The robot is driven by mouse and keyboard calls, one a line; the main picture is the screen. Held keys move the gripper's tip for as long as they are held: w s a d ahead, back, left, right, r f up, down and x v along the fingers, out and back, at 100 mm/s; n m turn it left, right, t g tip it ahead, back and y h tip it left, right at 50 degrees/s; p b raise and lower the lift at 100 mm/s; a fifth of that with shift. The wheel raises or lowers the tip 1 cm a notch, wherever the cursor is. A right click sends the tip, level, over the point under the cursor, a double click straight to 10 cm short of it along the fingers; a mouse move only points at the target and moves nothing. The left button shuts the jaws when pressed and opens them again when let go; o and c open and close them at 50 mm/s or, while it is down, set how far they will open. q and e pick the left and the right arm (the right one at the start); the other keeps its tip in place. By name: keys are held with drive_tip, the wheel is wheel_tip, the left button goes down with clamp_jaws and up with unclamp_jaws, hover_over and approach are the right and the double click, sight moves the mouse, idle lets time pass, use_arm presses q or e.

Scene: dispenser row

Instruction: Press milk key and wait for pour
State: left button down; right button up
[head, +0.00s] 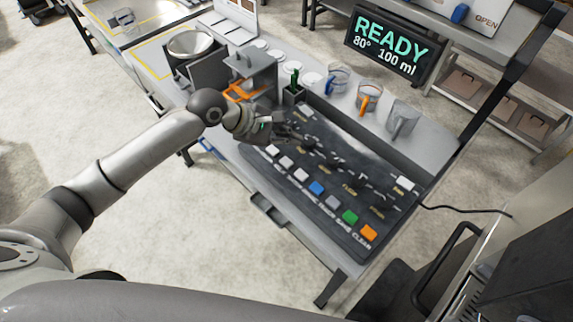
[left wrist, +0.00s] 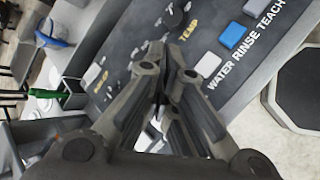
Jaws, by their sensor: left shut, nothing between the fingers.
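The dark control panel (head: 325,180) has a row of keys along its near edge. Three white keys come first from the left, the third being (head: 300,175), then a blue key (head: 316,187) and others. The milk label is too small to read in the head view. My left gripper (head: 290,133) is shut and empty, over the panel's left end. In the left wrist view its fingers (left wrist: 165,70) hide keys left of the white WATER key (left wrist: 208,65). I cannot tell whether it touches a key. My right gripper is not in view.
The screen (head: 390,47) reads READY, 80°, 100 ml. Behind the panel stand glass jugs, one with an orange handle (head: 368,98), and a holder with a green item (head: 294,82). A metal bowl (head: 190,44) stands at the left. Dark knobs rise from the panel's middle.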

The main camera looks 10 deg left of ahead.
use_arm(q)
drive_tip(key=b, duration=0.6)
hover_over(288, 165)
wheel_tip(288, 165, down, 5)
drive_tip(key=shift+r, duration=0.2)
drive_tip(key=shift+f, duration=1.1)
drive_tip(key=shift+p, duration=0.4)
drive_tip(key=shift+f+p, duration=0.3)
drive_tip(key=shift+f, duration=0.1)
